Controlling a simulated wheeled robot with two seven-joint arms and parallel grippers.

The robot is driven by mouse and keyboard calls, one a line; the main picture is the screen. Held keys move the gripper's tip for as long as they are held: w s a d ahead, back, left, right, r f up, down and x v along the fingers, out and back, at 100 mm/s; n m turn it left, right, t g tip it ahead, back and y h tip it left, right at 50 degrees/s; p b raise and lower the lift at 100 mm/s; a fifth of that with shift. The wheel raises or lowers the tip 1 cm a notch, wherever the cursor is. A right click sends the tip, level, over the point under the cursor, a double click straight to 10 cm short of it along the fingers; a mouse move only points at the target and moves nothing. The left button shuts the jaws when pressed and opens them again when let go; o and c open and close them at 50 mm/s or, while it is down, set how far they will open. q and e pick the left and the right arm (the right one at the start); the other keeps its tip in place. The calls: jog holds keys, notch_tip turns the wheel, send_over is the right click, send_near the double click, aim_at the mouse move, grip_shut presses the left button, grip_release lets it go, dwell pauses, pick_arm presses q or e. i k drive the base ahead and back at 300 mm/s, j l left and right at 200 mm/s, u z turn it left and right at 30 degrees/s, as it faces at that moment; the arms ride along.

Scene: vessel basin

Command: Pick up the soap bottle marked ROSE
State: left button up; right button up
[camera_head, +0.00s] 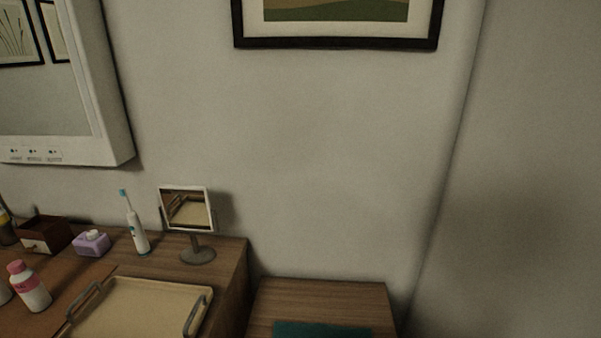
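A white bottle with a pink cap and a pink band (29,287) stands at the lower left on the wooden counter (230,266), left of a tray. The writing on its band is too small to read, so I cannot tell whether it is marked ROSE. Part of another white thing (4,292) shows at the left edge, cut off by the frame. Neither of my grippers is in view.
A beige tray (150,304) with grey handles lies on the counter. Behind it stand a small mirror (187,210), an electric toothbrush (136,228), a purple box (91,243) and a dark wooden box (46,235). A lower wooden surface (320,295) at right bears a teal item (322,330).

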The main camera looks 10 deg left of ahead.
aim_at(24, 280)
jog(key=u, duration=1.95)
jog(key=i+j+z, duration=0.25)
jog(key=j+z, duration=0.2)
jog(key=i+j+z, duration=0.15)
jog(key=j+z, duration=0.3)
jog(key=i+j+z, duration=0.1)
jog(key=j+z, duration=0.3)
jog(key=j, duration=0.15)
jog(key=j+z, duration=0.45)
jog(key=j, duration=0.1)
